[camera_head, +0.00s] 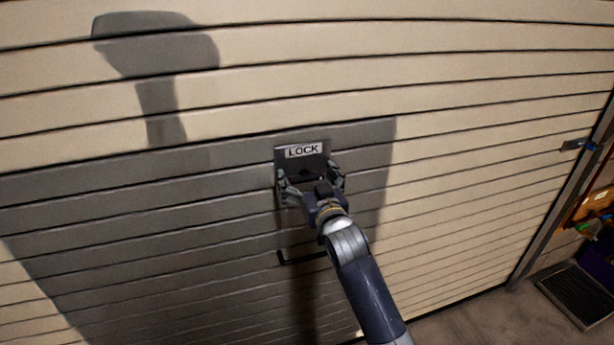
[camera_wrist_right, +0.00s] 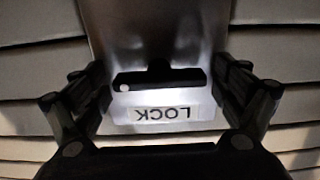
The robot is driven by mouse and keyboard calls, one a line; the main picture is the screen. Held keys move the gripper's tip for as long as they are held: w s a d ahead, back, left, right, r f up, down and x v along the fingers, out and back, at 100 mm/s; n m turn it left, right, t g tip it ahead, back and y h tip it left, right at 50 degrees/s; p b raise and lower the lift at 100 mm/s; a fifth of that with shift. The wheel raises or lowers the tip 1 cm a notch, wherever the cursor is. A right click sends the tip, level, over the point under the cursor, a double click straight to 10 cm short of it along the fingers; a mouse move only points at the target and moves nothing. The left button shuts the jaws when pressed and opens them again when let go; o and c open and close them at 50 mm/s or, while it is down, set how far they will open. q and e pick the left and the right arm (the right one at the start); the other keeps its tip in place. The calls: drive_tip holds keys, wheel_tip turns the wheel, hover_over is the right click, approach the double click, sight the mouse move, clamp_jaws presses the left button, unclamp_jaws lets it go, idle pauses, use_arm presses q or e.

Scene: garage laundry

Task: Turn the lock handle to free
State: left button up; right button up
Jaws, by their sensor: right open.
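The lock plate with its white LOCK label (camera_head: 304,150) is mounted on the slatted garage door. My right gripper (camera_head: 311,177) is at the plate, just below the label, with its fingers spread to either side. In the right wrist view the label (camera_wrist_right: 161,114) appears upside down. The dark lock handle (camera_wrist_right: 160,79) lies level across the plate there, between the open fingers and apart from them. In the head view my gripper mostly hides the handle. My left gripper is not in view.
The slatted garage door (camera_head: 470,130) fills most of the head view. A dark pull handle (camera_head: 300,258) sits on it below the plate. A small latch (camera_head: 577,145) is by the door's right edge. A dark mat (camera_head: 578,295) lies on the floor at the lower right.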

drive_tip(key=c, duration=1.1)
drive_tip(key=shift+n, duration=0.3)
drive_tip(key=n+p, duration=0.1)
drive_tip(key=n, duration=0.1)
drive_tip(key=shift+n, duration=0.3)
drive_tip(key=n+p, duration=0.2)
drive_tip(key=n, duration=0.3)
drive_tip(key=shift+a+n, duration=0.15)
drive_tip(key=shift+n, duration=0.15)
drive_tip(key=n+p, duration=0.1)
drive_tip(key=n, duration=0.4)
drive_tip(key=shift+a+f, duration=0.1)
drive_tip(key=shift+f, duration=0.05)
drive_tip(key=shift+f+n+p, duration=0.1)
drive_tip(key=shift+n+p, duration=0.3)
drive_tip(key=shift+n, duration=1.6)
